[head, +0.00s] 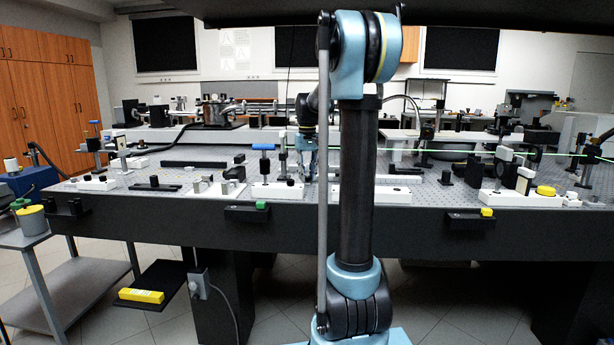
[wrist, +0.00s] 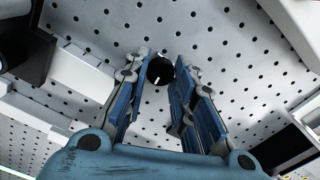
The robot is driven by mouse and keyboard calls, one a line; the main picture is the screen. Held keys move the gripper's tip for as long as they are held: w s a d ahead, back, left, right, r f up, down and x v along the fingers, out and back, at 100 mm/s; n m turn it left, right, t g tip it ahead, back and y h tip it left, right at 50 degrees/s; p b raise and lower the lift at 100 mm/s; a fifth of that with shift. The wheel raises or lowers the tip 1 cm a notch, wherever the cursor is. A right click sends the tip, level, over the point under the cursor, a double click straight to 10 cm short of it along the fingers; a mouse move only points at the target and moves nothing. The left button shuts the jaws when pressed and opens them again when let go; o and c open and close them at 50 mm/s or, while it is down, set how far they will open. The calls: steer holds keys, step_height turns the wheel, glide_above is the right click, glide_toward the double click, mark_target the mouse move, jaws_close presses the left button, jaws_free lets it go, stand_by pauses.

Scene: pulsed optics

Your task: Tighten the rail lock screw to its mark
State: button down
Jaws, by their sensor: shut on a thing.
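The rail lock screw shows in the wrist view as a round black knob (wrist: 160,71) with a short white line on its face. My gripper (wrist: 163,72) has its two blue fingers on either side of the knob and is shut on it. In the head view my gripper (head: 307,172) is low over the optical table, left of my arm column. The screw cannot be made out there. No separate target mark can be made out beside the knob.
The perforated optical table (head: 225,165) carries many mounts. A blue-topped post (head: 263,147) stands left of my gripper, and a white block (head: 377,193) lies to its right. A green beam (head: 450,150) crosses above the table. A yellow box (head: 141,296) lies on a low black shelf.

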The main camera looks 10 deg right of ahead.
steer(key=shift+m, duration=0.5)
steer(key=c, duration=1.6)
jaws_free()
steer(key=shift+r, duration=0.1)
step_height(320, 180, up, 12)
